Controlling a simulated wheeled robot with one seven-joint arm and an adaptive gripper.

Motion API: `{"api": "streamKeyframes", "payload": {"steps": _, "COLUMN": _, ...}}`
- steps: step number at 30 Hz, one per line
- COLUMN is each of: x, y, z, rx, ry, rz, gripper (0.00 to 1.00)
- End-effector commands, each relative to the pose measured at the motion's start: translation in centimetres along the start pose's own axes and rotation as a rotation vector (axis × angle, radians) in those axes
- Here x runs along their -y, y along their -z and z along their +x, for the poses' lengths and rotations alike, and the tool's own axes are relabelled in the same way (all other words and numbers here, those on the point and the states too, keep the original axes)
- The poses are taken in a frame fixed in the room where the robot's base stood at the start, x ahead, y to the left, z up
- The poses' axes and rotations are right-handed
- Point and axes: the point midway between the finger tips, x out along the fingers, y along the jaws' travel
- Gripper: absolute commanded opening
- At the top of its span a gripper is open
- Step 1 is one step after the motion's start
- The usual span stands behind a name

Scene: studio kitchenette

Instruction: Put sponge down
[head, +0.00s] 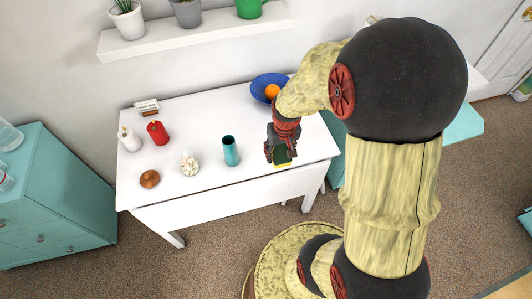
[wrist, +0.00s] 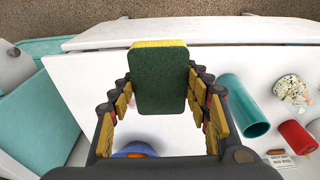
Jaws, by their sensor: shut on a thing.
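The sponge (wrist: 158,80) is a block with a dark green face and a yellow edge. In the wrist view it sits between the fingers of my gripper (wrist: 160,100), which is shut on it. In the head view my gripper (head: 281,155) is over the front right part of the white table (head: 205,112), and the sponge (head: 284,162) shows as a small yellow-green patch below it. I cannot tell whether the sponge touches the tabletop.
A teal cylinder (head: 230,151) stands left of my gripper. A blue bowl (head: 259,88) with an orange fruit (head: 272,91) is behind.

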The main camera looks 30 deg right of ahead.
Motion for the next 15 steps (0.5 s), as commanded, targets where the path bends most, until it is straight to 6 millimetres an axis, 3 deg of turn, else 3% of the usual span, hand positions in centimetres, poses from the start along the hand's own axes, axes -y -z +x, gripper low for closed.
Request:
{"api": "streamKeyframes", "payload": {"steps": 6, "x": 1.2, "y": 4.1, "z": 3.6, "rx": 0.003, "ry": 0.000, "rz": -0.002, "gripper": 0.24}}
{"api": "streamKeyframes", "payload": {"steps": 10, "x": 1.7, "y": 5.5, "z": 6.1, "rx": 0.003, "ry": 0.000, "rz": 0.000, "gripper": 0.24}}
{"api": "streamKeyframes", "payload": {"steps": 15, "x": 2.1, "y": 6.7, "z": 7.7, "rx": 0.000, "ry": 0.000, "rz": 0.000, "gripper": 0.24}}
